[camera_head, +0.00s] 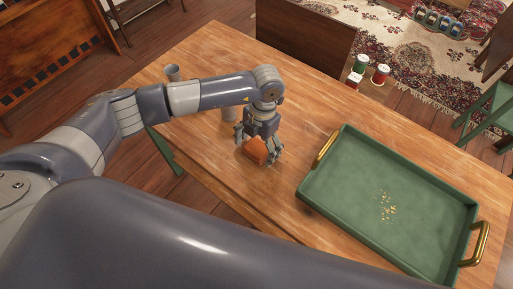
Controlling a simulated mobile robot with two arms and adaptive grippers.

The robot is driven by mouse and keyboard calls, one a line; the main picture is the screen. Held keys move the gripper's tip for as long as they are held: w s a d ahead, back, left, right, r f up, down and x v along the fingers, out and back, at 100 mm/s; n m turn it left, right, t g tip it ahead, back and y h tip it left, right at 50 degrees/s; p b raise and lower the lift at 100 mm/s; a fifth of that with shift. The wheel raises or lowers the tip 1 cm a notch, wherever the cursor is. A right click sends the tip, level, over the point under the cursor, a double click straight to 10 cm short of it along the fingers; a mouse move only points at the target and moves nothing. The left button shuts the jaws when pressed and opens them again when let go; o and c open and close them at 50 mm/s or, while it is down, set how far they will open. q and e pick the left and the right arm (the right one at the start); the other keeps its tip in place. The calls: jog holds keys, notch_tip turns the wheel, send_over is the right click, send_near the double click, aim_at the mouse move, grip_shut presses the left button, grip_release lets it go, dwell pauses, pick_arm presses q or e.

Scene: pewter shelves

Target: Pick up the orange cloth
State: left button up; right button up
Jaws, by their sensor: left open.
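The orange cloth (255,150) is a small folded bundle on the wooden table, left of the green tray. My left gripper (259,154) is right at the cloth, pointing down with its fingers spread on either side of it. The gripper is open. Whether the fingers touch the cloth cannot be told, and part of the cloth is hidden by them. My right gripper is not in view.
A green tray (345,138) with brass handles and small golden bits fills the table's right part. A grey cup (172,73) stands at the far left edge; another small grey item (229,114) stands behind my arm.

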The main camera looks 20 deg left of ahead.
aim_at(256, 147)
pick_arm(q)
jog(key=c, duration=1.1)
notch_tip(256, 147, up, 10)
jog(key=shift+r+b, duration=0.1)
jog(key=shift+b, duration=0.5)
